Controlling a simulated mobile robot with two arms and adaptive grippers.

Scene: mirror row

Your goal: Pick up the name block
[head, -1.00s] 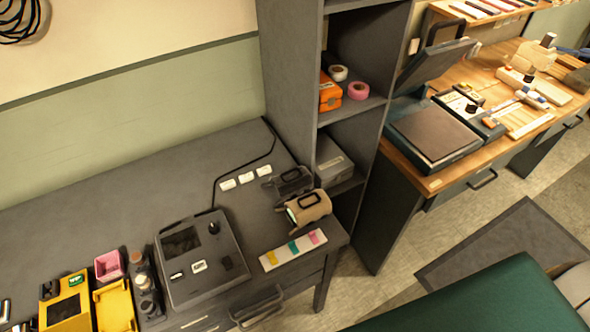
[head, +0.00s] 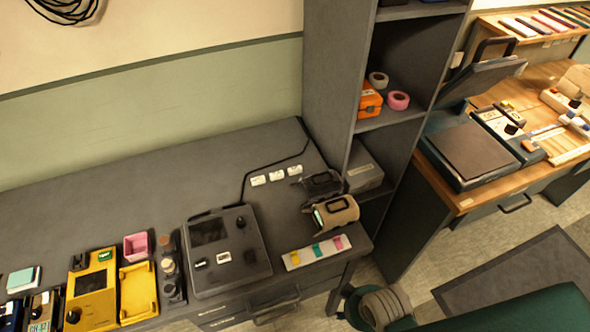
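Three small white blocks with dark marks lie in a row on the grey desk (head: 150,195), near its back right: a left one (head: 258,180), a middle one (head: 276,175) and a right one (head: 294,170). Two more small white pieces sit on the dark device (head: 232,270) at the desk's front: one piece (head: 201,263) and another (head: 223,257). The marks are too small to read, so I cannot tell which piece is the name block. Neither of my grippers is in view.
A beige handled device (head: 335,213) and a strip with coloured patches (head: 313,252) are at the desk's right end. Yellow devices (head: 92,283) crowd the front left. A tall grey shelf (head: 335,75) borders the desk. A wooden bench (head: 480,195) stands beyond.

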